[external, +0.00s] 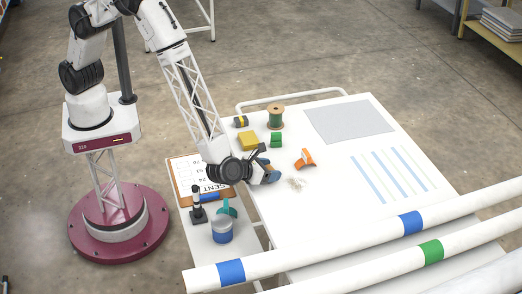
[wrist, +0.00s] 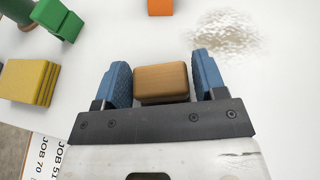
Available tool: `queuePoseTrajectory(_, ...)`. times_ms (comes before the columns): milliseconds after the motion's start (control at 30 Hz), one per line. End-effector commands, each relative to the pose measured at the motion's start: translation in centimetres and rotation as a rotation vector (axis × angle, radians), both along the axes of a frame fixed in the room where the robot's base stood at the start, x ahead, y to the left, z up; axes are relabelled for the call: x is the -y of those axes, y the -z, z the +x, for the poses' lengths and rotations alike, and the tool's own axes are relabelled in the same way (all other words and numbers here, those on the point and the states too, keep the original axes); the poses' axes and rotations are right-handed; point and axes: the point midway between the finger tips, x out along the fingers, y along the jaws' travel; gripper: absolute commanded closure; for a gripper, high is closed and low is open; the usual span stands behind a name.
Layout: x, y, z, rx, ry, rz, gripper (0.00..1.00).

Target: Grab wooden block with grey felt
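The wooden block (wrist: 161,82) is light brown with rounded edges and lies between the two blue fingers of my gripper (wrist: 163,80) in the wrist view. The fingers stand on either side of it, with a narrow gap at the right; the left one is very close to it, and I cannot tell if it touches. No grey felt shows on the faces in sight; the underside is hidden. In the external view my gripper (external: 267,172) is low over the white table's left part, and the arm's wrist largely hides the block.
Near the gripper are a yellow stack (external: 248,140), a green block (external: 276,140), a green spool (external: 275,118) and an orange tool (external: 305,158). Grey debris (external: 296,184) lies to the right. A clipboard (external: 181,166) and a blue tin (external: 222,231) are at left. White rollers (external: 335,240) cross the front.

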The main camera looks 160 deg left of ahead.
Motion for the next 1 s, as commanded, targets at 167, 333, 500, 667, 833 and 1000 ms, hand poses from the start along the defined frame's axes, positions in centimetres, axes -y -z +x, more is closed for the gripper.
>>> queuePoseTrajectory(167, 0.0, 0.0, 0.0, 0.000, 0.000, 0.000, 0.63)
queuePoseTrajectory(333, 0.0, 0.0, 0.0, 0.000, 0.000, 0.000, 0.67)
queuePoseTrajectory(500, 0.0, -0.1, 0.0, 0.000, 0.000, 0.000, 0.67)
queuePoseTrajectory(667, 0.0, -0.6, 0.0, 0.001, 0.000, 0.001, 0.67)
queuePoseTrajectory(833, 0.0, -1.9, 0.0, 0.002, 0.000, 0.001, 0.67)
queuePoseTrajectory(1000, 0.1, -3.9, -0.1, 0.003, -0.001, 0.002, 0.67)
